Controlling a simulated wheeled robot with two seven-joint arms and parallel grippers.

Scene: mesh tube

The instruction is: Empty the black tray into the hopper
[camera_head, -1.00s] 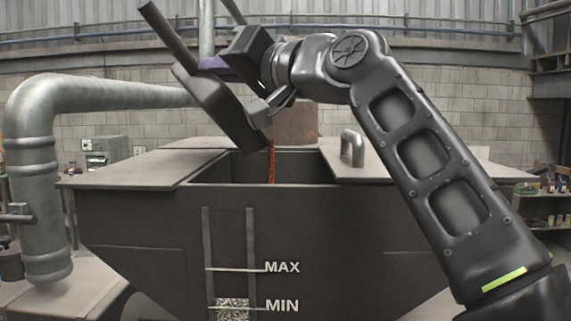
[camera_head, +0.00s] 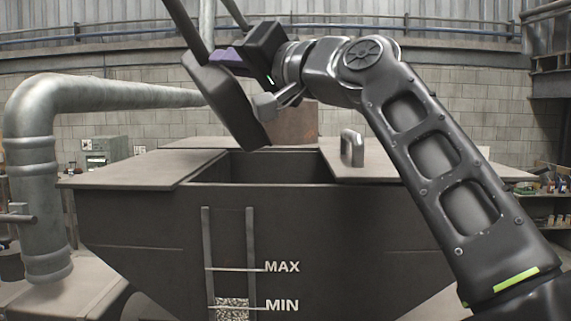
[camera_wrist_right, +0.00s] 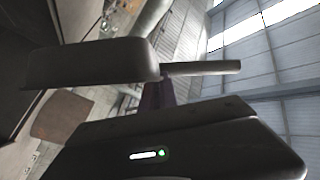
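The black tray (camera_head: 222,98) hangs steeply tilted, nearly on end, above the hopper (camera_head: 345,225). Its lower end is above the hopper's open mouth, and its dark rod handle (camera_head: 184,18) points up and left. My right gripper (camera_head: 224,62), with purple fingers, is at the handle's base and appears closed on it. The tray (camera_wrist_right: 85,63) and handle (camera_wrist_right: 205,68) also show in the right wrist view. The tray's inside is hidden in both views. No material is falling from it now. My left gripper is out of view.
Flat lid panels (camera_head: 150,168) flank the hopper mouth, the right one with a raised handle (camera_head: 352,148). A level window with MAX and MIN marks shows speckled material (camera_head: 232,308) near MIN. A thick grey pipe (camera_head: 35,150) stands at left.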

